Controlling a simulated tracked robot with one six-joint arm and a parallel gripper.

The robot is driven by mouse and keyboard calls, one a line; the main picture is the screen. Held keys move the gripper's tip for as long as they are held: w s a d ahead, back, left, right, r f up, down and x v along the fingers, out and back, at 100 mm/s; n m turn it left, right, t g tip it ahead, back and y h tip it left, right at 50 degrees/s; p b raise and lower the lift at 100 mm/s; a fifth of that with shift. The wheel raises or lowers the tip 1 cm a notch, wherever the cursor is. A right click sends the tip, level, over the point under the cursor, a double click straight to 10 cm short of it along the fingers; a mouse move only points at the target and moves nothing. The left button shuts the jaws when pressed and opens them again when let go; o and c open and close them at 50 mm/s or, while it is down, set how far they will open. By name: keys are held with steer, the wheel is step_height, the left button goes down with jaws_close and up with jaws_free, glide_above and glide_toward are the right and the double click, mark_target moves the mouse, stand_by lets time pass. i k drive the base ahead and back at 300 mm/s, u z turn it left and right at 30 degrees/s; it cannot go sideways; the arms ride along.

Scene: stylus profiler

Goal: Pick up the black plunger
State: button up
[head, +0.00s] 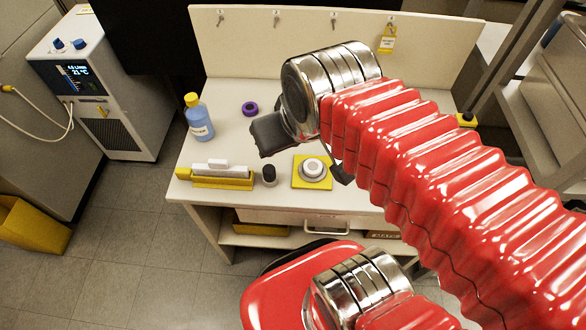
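A small upright cylinder with a black top and a greyish lower part (269,175) stands near the front edge of the white bench; it looks like the black plunger. My gripper (305,157) hangs over the bench, above and to the right of it, and is apart from it. Dark parts show at the wrist's left and lower right, but the wrist and red arm cover much of the gripper. Whether its fingers are open or shut is unclear. Nothing is seen held in it.
A yellow holder with white pieces (222,177) stands left of the cylinder. A yellow square with a round white-and-grey part (312,171) lies to its right. A blue bottle (198,118) and a purple ring (250,109) are farther back. A bench backboard (330,50) rises behind.

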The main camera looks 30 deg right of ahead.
mark_target(270, 177)
steer(key=k, duration=1.3)
steer(key=u, duration=0.6)
steer(key=i, duration=1.1)
steer(key=u, duration=0.15)
